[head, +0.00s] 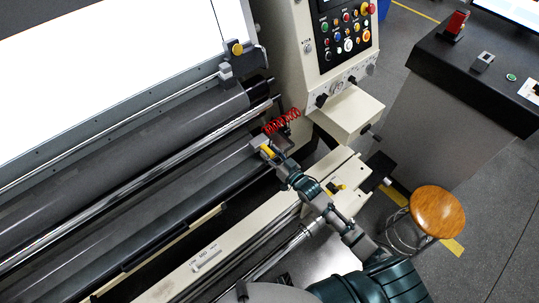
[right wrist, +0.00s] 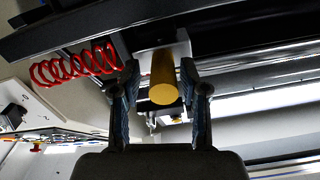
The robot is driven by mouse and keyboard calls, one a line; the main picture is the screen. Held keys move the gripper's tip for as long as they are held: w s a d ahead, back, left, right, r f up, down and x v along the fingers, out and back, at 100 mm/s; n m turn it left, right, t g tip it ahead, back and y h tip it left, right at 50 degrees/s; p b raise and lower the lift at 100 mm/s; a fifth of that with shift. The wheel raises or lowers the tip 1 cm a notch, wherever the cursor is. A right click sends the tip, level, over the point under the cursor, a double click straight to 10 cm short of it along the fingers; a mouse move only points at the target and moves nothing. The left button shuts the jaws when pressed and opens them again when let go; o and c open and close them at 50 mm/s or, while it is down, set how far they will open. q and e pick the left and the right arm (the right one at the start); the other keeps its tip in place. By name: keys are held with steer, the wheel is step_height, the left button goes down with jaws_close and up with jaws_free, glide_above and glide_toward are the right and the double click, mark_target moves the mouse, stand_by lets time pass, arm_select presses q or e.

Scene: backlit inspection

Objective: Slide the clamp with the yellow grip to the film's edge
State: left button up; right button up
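The clamp's yellow grip (head: 267,151) is at the right end of the rollers in the head view, small and partly covered by my right gripper (head: 268,153). In the right wrist view the yellow grip (right wrist: 163,77) is a round cylinder on a pale block (right wrist: 180,50). My right gripper (right wrist: 161,83) has its fingers apart, one on each side of the grip, with a visible gap at the left finger. I cannot tell how deep the grip sits between them. The film's edge is not clearly distinguishable. My left gripper is not in view.
A red coiled cable (head: 282,122) hangs close beside the grip. A second yellow knob (head: 237,48) sits on the bright panel's rail. A control panel (head: 343,32) stands behind. A wooden stool (head: 437,211) is at the right. Long rollers (head: 130,185) run left.

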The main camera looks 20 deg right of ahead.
steer(key=shift+a, duration=0.2)
steer(key=shift+s+a, duration=0.2)
steer(key=shift+s, duration=0.35)
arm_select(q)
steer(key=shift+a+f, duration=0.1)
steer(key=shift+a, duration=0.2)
arm_select(e)
steer(key=v, duration=1.1)
steer(key=shift+d, duration=0.2)
steer(key=shift+w+a, duration=0.1)
